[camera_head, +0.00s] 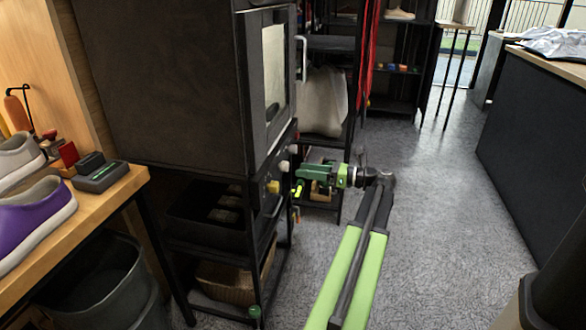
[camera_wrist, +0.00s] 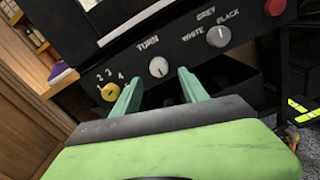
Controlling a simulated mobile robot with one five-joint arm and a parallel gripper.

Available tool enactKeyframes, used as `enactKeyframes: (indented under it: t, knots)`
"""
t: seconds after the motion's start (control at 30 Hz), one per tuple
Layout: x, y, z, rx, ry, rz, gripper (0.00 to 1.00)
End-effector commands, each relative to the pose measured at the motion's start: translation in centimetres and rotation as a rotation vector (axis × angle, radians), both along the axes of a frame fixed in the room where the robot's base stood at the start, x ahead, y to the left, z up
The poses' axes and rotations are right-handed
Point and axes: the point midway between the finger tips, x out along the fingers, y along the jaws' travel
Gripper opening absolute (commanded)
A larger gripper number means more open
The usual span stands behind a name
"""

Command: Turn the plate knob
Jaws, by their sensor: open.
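A dark control panel under the cabinet carries several knobs. In the wrist view, a pale round knob (camera_wrist: 158,67) sits below the word TURN. A yellow knob (camera_wrist: 110,91) with numbers around it is to its left, and a grey knob (camera_wrist: 218,36) marked WHITE, GREY and BLACK is to its right. No label reads "plate", so I cannot tell which is the plate knob. My gripper (camera_wrist: 159,75) is open and empty, its green fingers pointing at the panel on either side of the TURN knob; contact is not visible. In the head view my gripper (camera_head: 300,180) is beside the panel, near the yellow knob (camera_head: 273,186).
A red button (camera_wrist: 275,7) is at the panel's right end. The dark cabinet (camera_head: 165,90) has a windowed door with a handle (camera_head: 301,58). Trays and a basket (camera_head: 228,281) sit on shelves below. A wooden bench with shoes (camera_head: 35,220) is at left. The floor at right is clear.

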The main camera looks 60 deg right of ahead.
Motion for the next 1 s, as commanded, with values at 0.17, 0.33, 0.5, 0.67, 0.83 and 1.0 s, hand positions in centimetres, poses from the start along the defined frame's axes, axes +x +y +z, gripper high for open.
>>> enactKeyframes:
  t: [0.17,0.33,0.5,0.67,0.83,1.0]
  knots:
    - [-5.1,-1.9,0.0,0.0,-0.001,-0.005,0.52]
    - [-8.8,-3.0,0.0,0.0,-0.001,-0.003,0.52]
    - [-10.8,-3.6,0.0,0.0,-0.001,-0.002,0.52]
    - [-11.2,-3.6,0.0,0.0,-0.001,-0.001,0.52]
    - [-11.1,-3.6,0.0,0.0,-0.001,-0.001,0.52]
    - [-11.1,-3.6,0.0,0.0,-0.001,-0.001,0.52]
